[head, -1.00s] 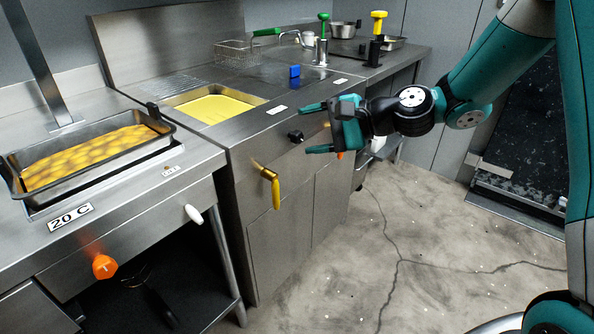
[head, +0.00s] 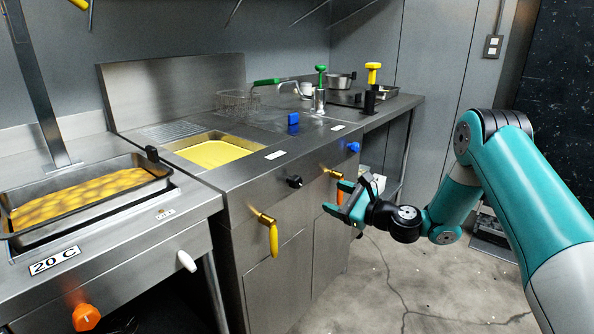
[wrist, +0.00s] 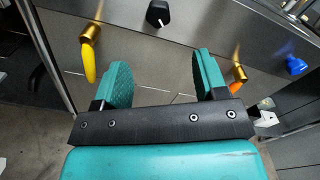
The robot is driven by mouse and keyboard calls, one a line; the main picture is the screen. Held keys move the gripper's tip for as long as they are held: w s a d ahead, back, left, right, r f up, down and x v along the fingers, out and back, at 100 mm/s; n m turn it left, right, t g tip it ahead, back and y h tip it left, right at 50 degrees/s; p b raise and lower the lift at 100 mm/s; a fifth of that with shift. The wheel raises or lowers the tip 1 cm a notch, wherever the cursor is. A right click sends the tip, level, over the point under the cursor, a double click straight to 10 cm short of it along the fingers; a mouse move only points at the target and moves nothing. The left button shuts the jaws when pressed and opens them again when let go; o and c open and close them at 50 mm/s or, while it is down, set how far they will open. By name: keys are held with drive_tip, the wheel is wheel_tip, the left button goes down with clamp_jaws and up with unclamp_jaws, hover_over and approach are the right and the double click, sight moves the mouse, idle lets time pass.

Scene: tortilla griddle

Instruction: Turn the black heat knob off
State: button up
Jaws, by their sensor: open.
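The black heat knob (head: 294,181) sits on the steel front panel, between the yellow-handled valve and the orange-handled valve. It also shows in the wrist view (wrist: 158,13), at the top, beyond and between the fingertips. My gripper (head: 340,200) is open and empty, in front of the panel, to the right of and a little below the knob. In the wrist view both teal fingers (wrist: 160,75) are spread wide, apart from the knob. The way the knob points is hard to tell.
The yellow handle (head: 273,239) hangs left of the knob. The orange handle (head: 340,192) hangs right, close behind my gripper, with a blue knob (head: 353,147) farther right. An orange knob (head: 86,317) and white handle (head: 187,262) are on the left counter. Floor in front is free.

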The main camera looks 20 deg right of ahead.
sight(299, 184)
drive_tip(key=p+x, duration=0.3)
drive_tip(key=x, duration=1)
drive_tip(key=shift+a, duration=0.2)
drive_tip(key=c, duration=0.9)
